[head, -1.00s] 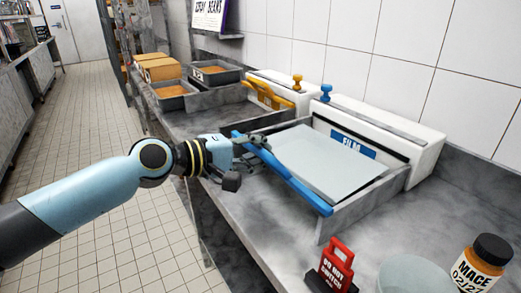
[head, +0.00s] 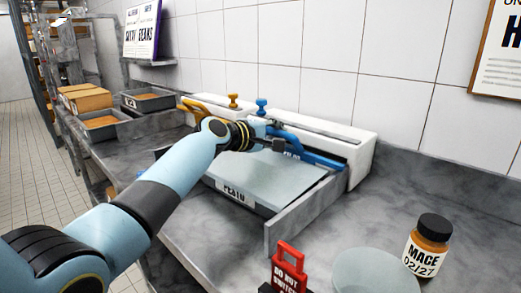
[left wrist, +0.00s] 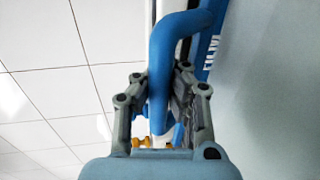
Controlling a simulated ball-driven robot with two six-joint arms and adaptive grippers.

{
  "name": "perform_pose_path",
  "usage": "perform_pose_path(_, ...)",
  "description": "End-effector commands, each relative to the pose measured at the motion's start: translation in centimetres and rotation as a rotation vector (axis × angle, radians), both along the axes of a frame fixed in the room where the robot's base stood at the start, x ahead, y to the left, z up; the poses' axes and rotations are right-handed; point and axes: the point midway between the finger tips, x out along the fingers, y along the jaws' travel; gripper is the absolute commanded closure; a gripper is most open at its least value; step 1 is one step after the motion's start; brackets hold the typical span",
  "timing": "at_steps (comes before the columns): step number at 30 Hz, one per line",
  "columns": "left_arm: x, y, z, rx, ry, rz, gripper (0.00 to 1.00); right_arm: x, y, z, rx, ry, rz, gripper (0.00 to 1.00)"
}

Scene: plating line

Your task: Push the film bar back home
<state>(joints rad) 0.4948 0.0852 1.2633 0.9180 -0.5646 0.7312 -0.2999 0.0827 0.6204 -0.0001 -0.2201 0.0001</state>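The blue film bar (head: 322,160) lies at the back of the film station, along the front of the white film box (head: 352,150) and over its blue label. A pale film sheet (head: 270,180) stretches from there over a tray with a "PESTO" label (head: 236,190). My left gripper (head: 274,140) is at the bar's left part. In the left wrist view the bar's bent blue handle (left wrist: 182,38) runs between the fingers (left wrist: 160,82), which close on it from both sides. My right gripper is not in view.
A second film box with a yellow bar (head: 198,106) stands to the left, with food trays (head: 102,122) beyond. A red "do not switch" tag (head: 288,268), a pale round dish (head: 372,272) and a mace jar (head: 428,245) stand at front right.

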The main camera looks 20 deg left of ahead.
Motion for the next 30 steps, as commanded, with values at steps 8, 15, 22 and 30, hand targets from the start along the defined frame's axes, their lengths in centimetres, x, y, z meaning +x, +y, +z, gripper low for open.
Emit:
perform_pose_path(8, 1.9, -0.7, 0.4, 0.0, -0.007, 0.002, 1.0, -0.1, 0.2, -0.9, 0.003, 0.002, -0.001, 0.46)
perform_pose_path(15, 2.0, -0.7, 0.5, 0.0, -0.009, 0.002, 1.0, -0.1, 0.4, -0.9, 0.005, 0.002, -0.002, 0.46)
perform_pose_path(22, 2.0, -0.7, 0.5, -0.001, -0.008, 0.003, 0.81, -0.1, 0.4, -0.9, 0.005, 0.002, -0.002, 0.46)
perform_pose_path(30, 1.9, -0.7, 0.2, 0.0, -0.004, 0.002, 0.58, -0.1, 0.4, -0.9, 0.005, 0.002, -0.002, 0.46)
